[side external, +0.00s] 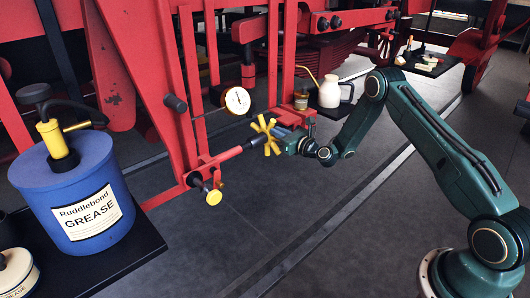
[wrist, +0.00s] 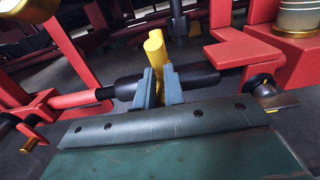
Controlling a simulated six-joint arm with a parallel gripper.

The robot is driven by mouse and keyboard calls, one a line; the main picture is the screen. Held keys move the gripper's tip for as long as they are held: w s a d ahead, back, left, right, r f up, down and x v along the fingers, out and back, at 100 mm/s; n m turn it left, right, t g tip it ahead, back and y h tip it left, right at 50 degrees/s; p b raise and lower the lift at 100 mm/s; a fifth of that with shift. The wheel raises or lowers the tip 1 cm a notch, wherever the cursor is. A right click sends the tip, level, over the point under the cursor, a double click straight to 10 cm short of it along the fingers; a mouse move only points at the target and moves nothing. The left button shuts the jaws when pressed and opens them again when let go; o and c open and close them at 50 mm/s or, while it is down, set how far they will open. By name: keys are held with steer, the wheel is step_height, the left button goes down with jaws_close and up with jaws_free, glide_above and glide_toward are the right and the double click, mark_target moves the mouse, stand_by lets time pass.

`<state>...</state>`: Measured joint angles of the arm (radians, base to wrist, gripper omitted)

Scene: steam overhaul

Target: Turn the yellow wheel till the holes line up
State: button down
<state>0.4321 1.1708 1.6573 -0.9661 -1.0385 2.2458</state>
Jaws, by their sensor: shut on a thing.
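The yellow wheel (side external: 265,136) is a spoked handwheel on a dark shaft at the end of a red bar, left of my gripper (side external: 284,141) in the side view. In the wrist view, one yellow spoke (wrist: 154,52) rises between the two blue-grey fingers of my gripper (wrist: 160,85), which is shut on it. The dark shaft (wrist: 125,87) runs across behind the fingers.
A dial gauge (side external: 237,100) hangs just above the wheel. A white oil can (side external: 330,92) and a small jar (side external: 301,100) stand behind my gripper. A blue grease drum (side external: 75,195) stands at left. The floor in front is clear.

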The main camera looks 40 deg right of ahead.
steer(key=shift+w+r, duration=0.35)
steer(key=shift+r, duration=0.4)
steer(key=shift+w+r, duration=0.35)
steer(key=shift+r, duration=0.35)
steer(key=shift+w+r, duration=0.25)
steer(key=shift+r, duration=0.05)
steer(key=c, duration=1.2)
jaws_free()
steer(key=shift+c, duration=0.2)
steer(key=shift+s+f, duration=0.1)
steer(key=shift+s, duration=0.05)
steer(key=shift+s, duration=2.85)
